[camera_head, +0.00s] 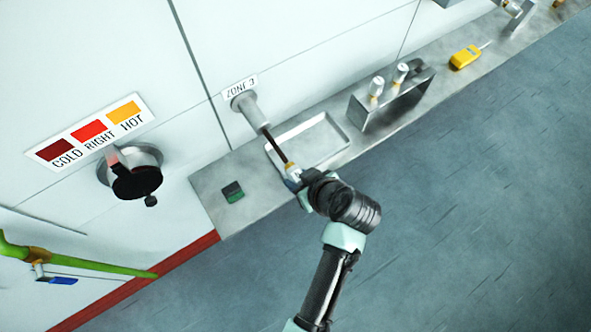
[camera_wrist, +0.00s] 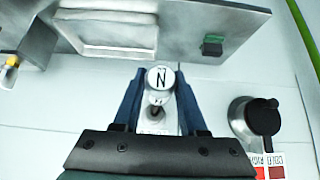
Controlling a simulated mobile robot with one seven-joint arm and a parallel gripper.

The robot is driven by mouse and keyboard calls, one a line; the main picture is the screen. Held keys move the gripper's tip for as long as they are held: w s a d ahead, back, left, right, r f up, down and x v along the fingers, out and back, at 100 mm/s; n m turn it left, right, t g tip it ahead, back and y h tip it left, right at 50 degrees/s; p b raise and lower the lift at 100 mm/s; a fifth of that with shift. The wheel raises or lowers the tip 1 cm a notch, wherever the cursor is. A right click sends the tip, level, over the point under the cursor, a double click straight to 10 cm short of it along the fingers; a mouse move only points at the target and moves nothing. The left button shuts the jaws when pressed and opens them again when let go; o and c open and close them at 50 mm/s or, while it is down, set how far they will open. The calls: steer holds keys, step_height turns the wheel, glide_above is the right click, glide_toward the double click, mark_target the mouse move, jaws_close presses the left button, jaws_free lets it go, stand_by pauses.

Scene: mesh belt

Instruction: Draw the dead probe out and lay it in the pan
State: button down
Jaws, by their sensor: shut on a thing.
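The probe (camera_head: 278,147) is a dark rod with a pale and yellow head. It runs slantwise from the wall tube (camera_head: 247,104) under the ZONE 3 label to my gripper. Its far end meets the tube mouth; how much is inside is hidden. My gripper (camera_head: 292,177) is shut on the probe's head. In the wrist view the round white head (camera_wrist: 160,77), marked N, sits between the blue fingers (camera_wrist: 159,100). The shallow metal pan (camera_head: 318,142) lies on the shelf beside and below the rod; it also shows in the wrist view (camera_wrist: 105,32), empty.
A metal rack (camera_head: 385,107) holding two white-capped probes (camera_head: 376,88) stands right of the pan. A yellow meter (camera_head: 465,57) lies farther right. A small green-topped dark box (camera_head: 232,191) sits on the shelf's left.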

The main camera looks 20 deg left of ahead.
steer(key=shift+s+d, duration=0.85)
steer(key=shift+d, duration=0.25)
